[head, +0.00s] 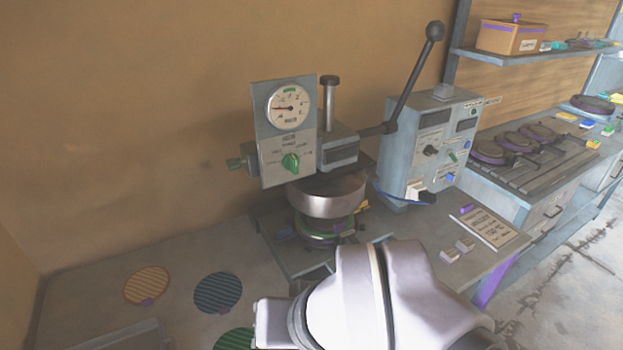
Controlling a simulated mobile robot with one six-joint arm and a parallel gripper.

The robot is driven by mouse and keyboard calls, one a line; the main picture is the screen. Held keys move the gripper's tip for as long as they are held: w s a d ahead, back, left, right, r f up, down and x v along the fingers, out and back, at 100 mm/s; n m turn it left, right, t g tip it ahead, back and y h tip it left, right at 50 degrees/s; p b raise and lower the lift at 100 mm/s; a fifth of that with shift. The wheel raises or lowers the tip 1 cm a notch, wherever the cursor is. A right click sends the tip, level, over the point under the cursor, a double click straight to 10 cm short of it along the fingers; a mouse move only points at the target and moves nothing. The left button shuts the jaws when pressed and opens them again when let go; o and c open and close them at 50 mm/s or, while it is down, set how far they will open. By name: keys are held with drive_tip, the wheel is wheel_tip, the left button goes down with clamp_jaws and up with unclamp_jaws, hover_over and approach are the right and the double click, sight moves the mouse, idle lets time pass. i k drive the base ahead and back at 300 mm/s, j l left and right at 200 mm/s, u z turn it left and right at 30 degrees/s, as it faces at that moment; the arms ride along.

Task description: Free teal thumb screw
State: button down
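A brighter green pointer knob (290,162) sits on the panel face. My gripper is not in view. A large pale link of my arm fills the bottom middle, in front of the press base, and hides part of the bench.
A metal cylinder (327,196) hangs above a green ring (325,228). A long black-knobbed lever (408,82) rises beside a grey control box (425,150). Round orange (146,285) and blue (218,293) pads lie on the bench. Space left of the knob is clear.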

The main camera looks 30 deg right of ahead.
sight(234, 164)
drive_tip(key=i+j+z, duration=0.15)
drive_tip(key=z, duration=0.25)
drive_tip(key=i+j+z, duration=0.1)
drive_tip(key=j+z, duration=0.15)
drive_tip(key=z, duration=0.15)
drive_tip(key=i+j+z, duration=0.1)
drive_tip(key=j+z, duration=0.15)
drive_tip(key=z, duration=0.2)
